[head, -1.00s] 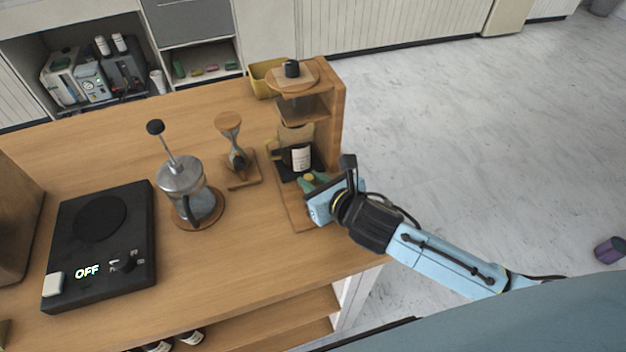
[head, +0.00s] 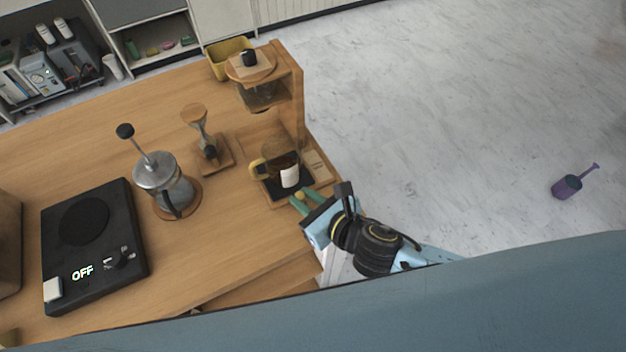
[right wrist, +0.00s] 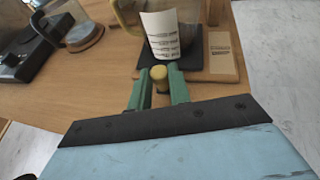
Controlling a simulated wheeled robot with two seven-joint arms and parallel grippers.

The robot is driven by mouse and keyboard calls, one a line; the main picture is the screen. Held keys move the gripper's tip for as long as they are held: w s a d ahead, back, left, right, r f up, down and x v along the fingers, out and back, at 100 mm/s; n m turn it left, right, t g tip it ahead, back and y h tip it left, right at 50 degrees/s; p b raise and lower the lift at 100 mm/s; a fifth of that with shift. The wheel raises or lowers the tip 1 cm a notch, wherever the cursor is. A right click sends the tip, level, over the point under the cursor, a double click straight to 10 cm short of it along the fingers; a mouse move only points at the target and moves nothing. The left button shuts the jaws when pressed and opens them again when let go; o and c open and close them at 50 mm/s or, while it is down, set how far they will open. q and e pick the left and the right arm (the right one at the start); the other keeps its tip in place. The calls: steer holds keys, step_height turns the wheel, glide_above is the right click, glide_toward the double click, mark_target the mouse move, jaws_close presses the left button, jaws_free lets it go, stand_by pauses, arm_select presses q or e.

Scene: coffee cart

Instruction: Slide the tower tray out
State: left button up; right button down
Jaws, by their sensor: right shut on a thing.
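The wooden tower (head: 297,100) stands at the right end of the counter. Its black tray (head: 268,190) lies on the tower's base, its front close to the base's front edge. A glass carafe with a white label (head: 289,177) and a yellowish handle stands on the tray. My right gripper (head: 299,198) is at the tray's front. In the right wrist view, its green fingers (right wrist: 160,88) are shut on the yellow knob (right wrist: 160,76), just in front of the black tray (right wrist: 195,68). My left gripper is not in view.
A French press (head: 158,175) and an hourglass-shaped wooden stand (head: 205,135) are left of the tower. A yellow bin (head: 226,60) sits behind the tower.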

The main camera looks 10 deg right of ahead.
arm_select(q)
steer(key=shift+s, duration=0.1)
arm_select(e)
steer(key=shift+s, duration=0.1)
steer(key=shift+f, duration=0.1)
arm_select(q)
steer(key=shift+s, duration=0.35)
arm_select(e)
steer(key=c, duration=1.3)
jaws_free()
steer(key=shift+s, duration=0.1)
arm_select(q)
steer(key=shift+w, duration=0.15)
arm_select(e)
steer(key=v, duration=1.3)
steer(key=shift+s, duration=0.2)
